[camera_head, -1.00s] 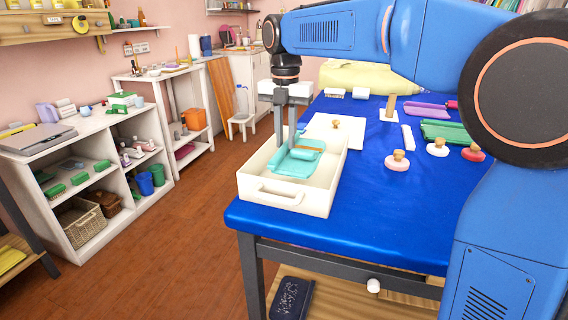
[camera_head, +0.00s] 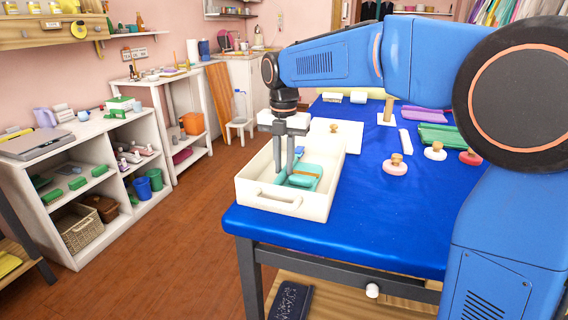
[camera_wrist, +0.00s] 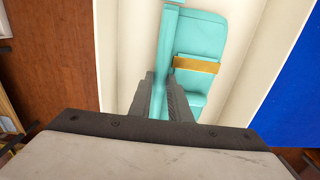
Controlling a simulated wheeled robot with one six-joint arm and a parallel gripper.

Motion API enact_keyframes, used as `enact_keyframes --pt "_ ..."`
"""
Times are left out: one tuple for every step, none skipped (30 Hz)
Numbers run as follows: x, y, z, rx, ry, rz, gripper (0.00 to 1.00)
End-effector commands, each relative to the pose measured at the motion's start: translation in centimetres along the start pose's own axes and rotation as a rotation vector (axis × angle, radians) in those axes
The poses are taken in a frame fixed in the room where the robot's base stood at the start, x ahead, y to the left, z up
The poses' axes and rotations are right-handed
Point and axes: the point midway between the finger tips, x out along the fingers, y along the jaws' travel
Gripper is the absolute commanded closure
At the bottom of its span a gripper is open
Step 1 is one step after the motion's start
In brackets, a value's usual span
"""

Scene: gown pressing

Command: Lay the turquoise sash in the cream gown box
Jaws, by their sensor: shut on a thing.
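The cream gown box (camera_head: 318,204) stands open at the near left corner of the blue table. My gripper (camera_head: 284,176) reaches down into it. In the wrist view my gripper (camera_wrist: 161,76) is shut on a narrow turquoise strip, the sash (camera_wrist: 166,45). A wider turquoise folded piece (camera_wrist: 201,35) with a tan band lies close along its right side inside the box, and also shows in the head view (camera_head: 309,169). I cannot tell whether the two pieces join. The fingers partly hide the strip, and its contact with the box floor is unclear.
A white lid with a round knob (camera_head: 333,128) lies just behind the box. Several knobbed pressing tools, a pink one (camera_head: 395,168) among them, and a green folded cloth (camera_head: 445,135) lie on the blue table (camera_head: 385,215) to the right. The floor to the left is clear.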

Motion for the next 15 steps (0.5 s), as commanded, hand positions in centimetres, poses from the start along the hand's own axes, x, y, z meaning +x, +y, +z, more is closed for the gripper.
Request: enact_keyframes --pt "0.12 -0.01 -0.01 0.000 0.000 0.000 1.00" --pt "0.20 -0.01 -0.01 0.000 0.000 0.000 1.00" --pt "0.29 -0.01 -0.01 0.000 0.000 -0.001 1.00" --pt "0.37 -0.01 -0.01 0.000 0.000 -0.001 1.00" --pt "0.44 -0.01 -0.01 0.000 0.000 -0.001 1.00" --pt "0.42 -0.01 -0.01 0.000 0.001 -0.001 0.74" --pt "0.41 -0.01 -0.01 0.000 0.001 -0.001 0.66" --pt "0.41 -0.01 -0.01 0.000 0.001 -0.001 0.64" --pt "0.41 -0.01 -0.01 0.000 0.001 -0.001 0.64" --pt "0.40 -0.01 0.00 0.000 0.000 -0.001 0.64" --pt "0.40 -0.01 0.00 0.000 0.000 0.000 0.64" --pt "0.40 0.00 0.00 0.000 0.000 0.000 0.64" --pt "0.40 0.00 0.00 0.000 0.000 0.000 0.64" --pt "0.40 -0.01 0.00 0.000 0.000 0.000 0.64" --pt "0.38 0.00 0.00 0.000 0.000 0.000 0.64"
